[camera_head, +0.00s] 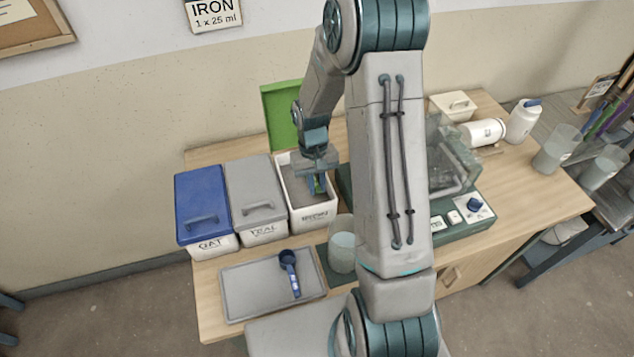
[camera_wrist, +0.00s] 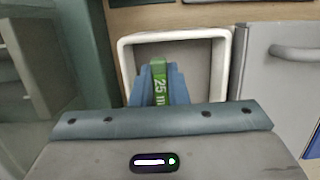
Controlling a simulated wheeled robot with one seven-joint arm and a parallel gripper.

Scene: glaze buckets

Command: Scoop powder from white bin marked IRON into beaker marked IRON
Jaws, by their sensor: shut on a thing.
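The white bin (camera_head: 313,218) stands open at the right end of a row of bins, with its green lid (camera_head: 280,115) upright behind it. Its front label is too blurred to read surely. My gripper (camera_head: 317,184) points down into the bin and is shut on a green scoop (camera_wrist: 159,82) whose handle reads 25 m, the rest being cut off. The scoop's bowl is hidden below the handle. The bin's inside looks grey in the wrist view, its white rim (camera_wrist: 228,70) around the scoop. A clear beaker (camera_head: 342,252) stands in front of the bin; I see no readable label.
A blue-lidded bin (camera_head: 202,192) and a grey-lidded bin (camera_head: 258,190) stand to the left. A grey tray (camera_head: 245,300) with a dark blue scoop (camera_head: 289,268) lies in front. A green scale-like device (camera_head: 460,212) stands at right. A wall sign (camera_head: 213,12) reads IRON, 1 x 25 ml.

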